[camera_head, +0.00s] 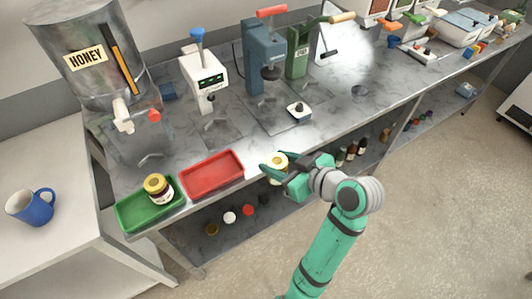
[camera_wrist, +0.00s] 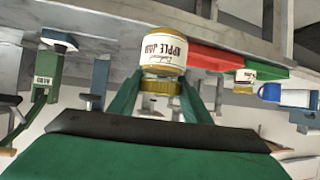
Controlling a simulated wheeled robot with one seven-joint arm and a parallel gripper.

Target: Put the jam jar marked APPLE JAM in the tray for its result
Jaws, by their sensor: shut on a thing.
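The APPLE JAM jar (camera_head: 279,160) has a yellow lid and a white label, which reads upside down in the wrist view (camera_wrist: 163,48). My gripper (camera_head: 272,170) is shut on it at the front edge of the counter, right of the red tray. In the wrist view its green fingers (camera_wrist: 160,92) stand on both sides of the jar's lid end. The red tray (camera_head: 212,189) is empty. The green tray (camera_head: 127,219), left of it, holds another jar (camera_head: 158,187) with a yellow lid; its label is too small to read.
A honey tank (camera_head: 85,60) with a tap stands at the back left. A white device with a display (camera_head: 204,78), a blue press (camera_head: 264,62) and a green press (camera_head: 299,50) stand behind. A blue mug (camera_head: 32,207) is on the left table. Several small items fill the lower shelf.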

